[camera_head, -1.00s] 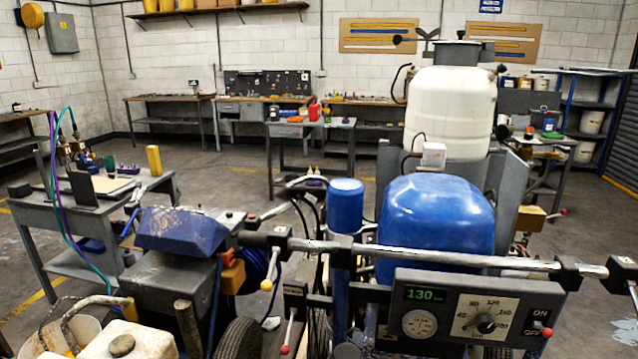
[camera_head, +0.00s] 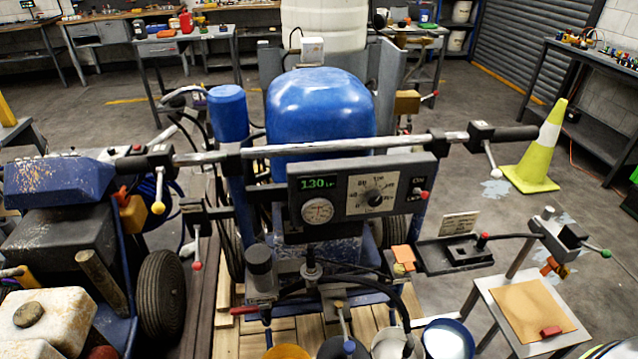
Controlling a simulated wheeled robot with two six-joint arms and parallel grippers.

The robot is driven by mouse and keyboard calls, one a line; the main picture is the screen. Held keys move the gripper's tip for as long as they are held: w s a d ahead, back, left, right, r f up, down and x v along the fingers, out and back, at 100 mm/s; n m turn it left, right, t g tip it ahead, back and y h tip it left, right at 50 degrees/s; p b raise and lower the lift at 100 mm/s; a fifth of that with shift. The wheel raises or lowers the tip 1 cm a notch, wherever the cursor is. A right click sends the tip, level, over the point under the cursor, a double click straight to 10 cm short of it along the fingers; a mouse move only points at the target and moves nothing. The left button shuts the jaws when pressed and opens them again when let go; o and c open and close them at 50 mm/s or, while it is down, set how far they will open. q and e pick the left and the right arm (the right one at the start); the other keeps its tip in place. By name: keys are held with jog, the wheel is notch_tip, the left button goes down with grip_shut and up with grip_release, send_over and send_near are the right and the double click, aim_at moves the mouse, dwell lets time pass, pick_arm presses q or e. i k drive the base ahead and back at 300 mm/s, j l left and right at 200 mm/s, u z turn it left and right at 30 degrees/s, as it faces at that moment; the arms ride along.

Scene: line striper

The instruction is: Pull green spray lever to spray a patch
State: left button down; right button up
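A green ball knob (camera_head: 606,253) sits at the end of a thin lever at the right. The lever comes out of a dark block (camera_head: 570,236) beside an upright metal post. I cannot tell whether this panel is the patch to be sprayed.
The line striper has a blue tank (camera_head: 318,112), a long handlebar (camera_head: 330,144) and a control panel (camera_head: 362,192) reading about 130. A black tray (camera_head: 460,254) stands left of the lever. Buckets (camera_head: 447,340) stand at the bottom. A yellow-green cone (camera_head: 537,155) stands on open floor behind.

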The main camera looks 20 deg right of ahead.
aim_at(605, 254)
jog(key=z, duration=0.45)
jog(key=j+z, duration=0.15)
jog(key=z, duration=0.3)
jog(key=k+z, duration=0.1)
jog(key=z, duration=0.75)
jog(key=k, duration=0.05)
